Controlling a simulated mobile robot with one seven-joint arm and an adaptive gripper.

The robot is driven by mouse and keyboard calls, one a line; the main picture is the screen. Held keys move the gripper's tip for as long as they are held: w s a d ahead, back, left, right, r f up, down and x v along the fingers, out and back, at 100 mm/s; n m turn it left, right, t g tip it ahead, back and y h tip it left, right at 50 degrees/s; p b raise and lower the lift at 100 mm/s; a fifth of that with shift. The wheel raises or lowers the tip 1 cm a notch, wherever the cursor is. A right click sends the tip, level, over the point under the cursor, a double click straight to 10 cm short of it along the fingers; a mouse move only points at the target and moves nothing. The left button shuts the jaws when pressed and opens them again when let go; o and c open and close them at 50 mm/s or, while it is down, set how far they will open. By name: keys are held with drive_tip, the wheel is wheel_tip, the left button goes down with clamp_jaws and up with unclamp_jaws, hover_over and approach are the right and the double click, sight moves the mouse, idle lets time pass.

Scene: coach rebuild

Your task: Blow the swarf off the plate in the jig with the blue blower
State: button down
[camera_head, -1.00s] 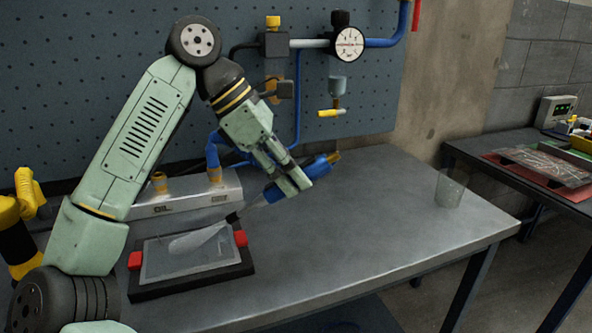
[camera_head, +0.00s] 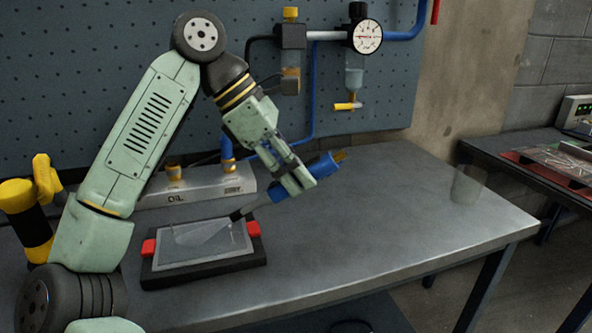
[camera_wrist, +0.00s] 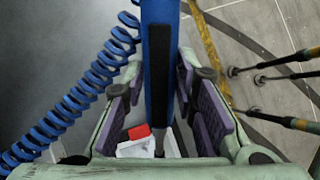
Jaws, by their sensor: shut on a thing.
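My gripper (camera_head: 297,183) is shut on the blue blower (camera_head: 325,166) and holds it tilted above the bench. Its dark nozzle points down and left, with its tip just over the right back part of the plate. The plate (camera_head: 190,251) is a grey rectangle in the black jig (camera_head: 205,273), between two red clamps. A pale translucent fan spreads left from the nozzle over the plate; I cannot make out separate swarf. In the wrist view the blower's body (camera_wrist: 158,70) lies between the purple pads, and a red clamp (camera_wrist: 139,131) shows below.
A grey manifold (camera_head: 205,186) stands behind the jig. A clear cup (camera_head: 467,185) stands near the bench's right end. A coiled blue hose (camera_wrist: 85,90) runs beside the blower. The bench's front middle (camera_head: 370,235) is clear. A second table (camera_head: 520,165) stands at right.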

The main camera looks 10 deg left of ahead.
drive_tip(key=shift+s+d, duration=0.1)
drive_tip(key=shift+s, duration=0.25)
idle(1.1)
drive_tip(key=c, duration=1.9)
unclamp_jaws()
clamp_jaws()
